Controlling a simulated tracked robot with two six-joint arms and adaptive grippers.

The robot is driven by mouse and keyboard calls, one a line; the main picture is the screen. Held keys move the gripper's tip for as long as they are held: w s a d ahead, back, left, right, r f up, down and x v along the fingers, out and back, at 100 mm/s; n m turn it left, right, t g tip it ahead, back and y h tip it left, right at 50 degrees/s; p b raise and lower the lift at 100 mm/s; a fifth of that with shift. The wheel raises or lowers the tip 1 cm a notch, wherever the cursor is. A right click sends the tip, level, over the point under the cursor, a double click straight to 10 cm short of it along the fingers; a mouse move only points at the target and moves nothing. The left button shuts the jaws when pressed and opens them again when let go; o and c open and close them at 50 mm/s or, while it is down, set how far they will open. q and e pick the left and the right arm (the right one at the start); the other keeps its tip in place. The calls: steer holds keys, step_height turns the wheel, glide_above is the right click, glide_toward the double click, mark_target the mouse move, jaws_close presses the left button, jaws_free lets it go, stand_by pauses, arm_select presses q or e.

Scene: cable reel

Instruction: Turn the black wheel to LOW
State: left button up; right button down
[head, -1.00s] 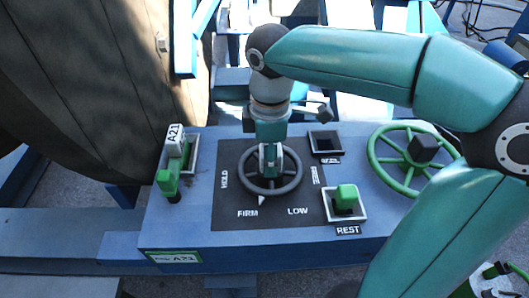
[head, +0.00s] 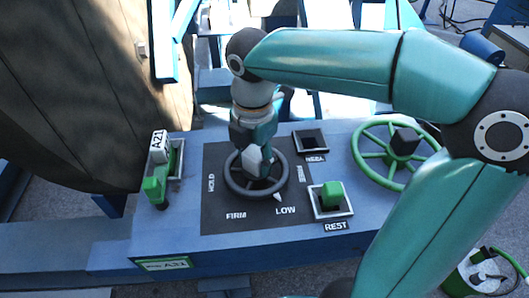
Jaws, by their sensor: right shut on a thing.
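The black wheel (head: 258,196) sits on a dark panel (head: 215,190) on the blue console. Labels around it read HOLD, FIRM, LOW (head: 286,210) and one at the right that is partly blurred. The wheel's white pointer (head: 278,197) is at the lower right of the rim, towards the LOW label. My right gripper (head: 258,166) comes down from above and is shut on the wheel at its middle. The fingers hide the hub. My left gripper is not in view.
A green lever marked A21 (head: 155,186) stands left of the panel. A green block (head: 332,192) sits in the REST socket (head: 347,209), with an empty socket (head: 311,138) behind. A green handwheel (head: 366,165) is at the right. A large brown reel (head: 65,100) fills the left.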

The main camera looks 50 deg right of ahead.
steer(key=shift+n, duration=0.3)
steer(key=c, duration=0.6)
jaws_free()
steer(key=shift+d, duration=0.1)
steer(key=shift+o, duration=0.2)
step_height(320, 180, up, 12)
steer(key=shift+f, duration=0.15)
